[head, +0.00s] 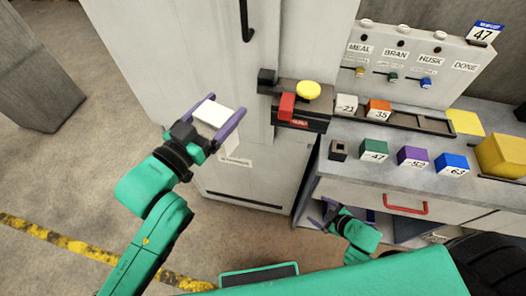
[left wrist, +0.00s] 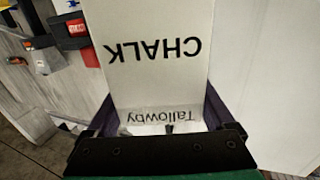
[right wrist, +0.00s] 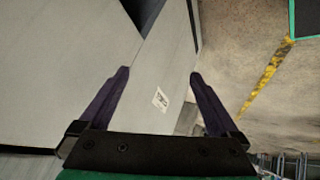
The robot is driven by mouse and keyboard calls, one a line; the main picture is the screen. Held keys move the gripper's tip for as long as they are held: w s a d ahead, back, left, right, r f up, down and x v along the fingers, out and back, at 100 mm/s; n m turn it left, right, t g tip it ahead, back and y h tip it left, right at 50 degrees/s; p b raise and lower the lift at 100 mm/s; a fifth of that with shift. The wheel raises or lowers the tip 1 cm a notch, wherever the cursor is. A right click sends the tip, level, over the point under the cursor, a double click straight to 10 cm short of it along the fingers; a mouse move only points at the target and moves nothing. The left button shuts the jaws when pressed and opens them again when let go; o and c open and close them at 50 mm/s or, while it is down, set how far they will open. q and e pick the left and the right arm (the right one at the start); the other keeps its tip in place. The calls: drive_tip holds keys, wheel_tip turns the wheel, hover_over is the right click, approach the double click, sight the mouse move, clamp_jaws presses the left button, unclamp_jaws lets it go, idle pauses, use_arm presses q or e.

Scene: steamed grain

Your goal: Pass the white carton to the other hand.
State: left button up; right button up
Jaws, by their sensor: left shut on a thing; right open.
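The white carton (head: 213,113) is between the purple fingers of my left gripper (head: 218,118), raised in front of the pale cabinet in the head view. In the left wrist view the carton (left wrist: 155,75) fills the middle, with the words CHALK and Tallowby upside down on it. My left gripper is shut on it. My right gripper (head: 330,215) is open and empty, low by the counter front, well to the right of and apart from the carton. In the right wrist view its fingers (right wrist: 160,85) stand wide apart with nothing between them.
The pale cabinet (head: 160,50) stands behind the carton. A counter (head: 350,185) on the right holds several numbered blocks, including a green one (head: 374,149), and a yellow button (head: 308,90) sits at its left. A red-handled drawer (head: 405,208) is below. The floor at left is open.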

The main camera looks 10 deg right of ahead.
use_arm(q)
drive_tip(key=shift+a, duration=0.2)
use_arm(e)
drive_tip(key=w+a+r+t+y, duration=0.1)
drive_tip(key=w+a+r+y, duration=0.1)
drive_tip(key=a+r, duration=0.5)
drive_tip(key=w+a+r+t+y, duration=0.2)
drive_tip(key=a+r, duration=0.2)
drive_tip(key=r, duration=0.6)
use_arm(q)
drive_tip(key=shift+r, duration=0.1)
use_arm(e)
drive_tip(key=y, duration=0.6)
approach(216, 132)
wheel_tip(216, 132, down, 5)
drive_tip(key=w, duration=0.2)
drive_tip(key=shift+t, duration=0.4)
drive_tip(key=x, duration=1.1)
drive_tip(key=shift+w+r, duration=0.25)
use_arm(q)
drive_tip(key=shift+d, duration=0.1)
use_arm(e)
drive_tip(key=shift+s, duration=0.1)
drive_tip(key=c, duration=1.5)
use_arm(q)
drive_tip(key=o, duration=1.4)
use_arm(e)
clamp_jaws()
